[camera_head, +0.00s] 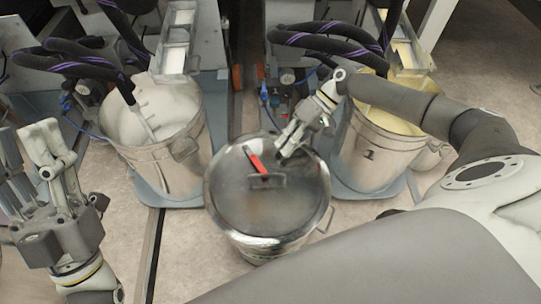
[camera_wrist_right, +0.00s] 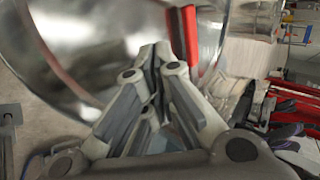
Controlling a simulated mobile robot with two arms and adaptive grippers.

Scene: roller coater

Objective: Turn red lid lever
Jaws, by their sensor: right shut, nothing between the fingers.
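A shiny metal pot with a flat lid (camera_head: 235,200) stands in the middle of the head view. The red lid lever (camera_head: 256,162) lies on the lid, toward its far side, near a small bracket handle. My right gripper (camera_head: 284,150) is shut and empty, just right of the lever above the lid's far edge. In the right wrist view its closed fingertips (camera_wrist_right: 155,52) are beside the red lever (camera_wrist_right: 184,36); I cannot tell whether they touch. My left gripper (camera_head: 30,145) is at the left edge, away from the pot, its fingers apart and empty.
A metal bucket with white contents (camera_head: 170,160) stands behind left. Dark hoses (camera_head: 90,60) and machine parts are at the back. Bare floor (camera_head: 185,250) shows left of the pot.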

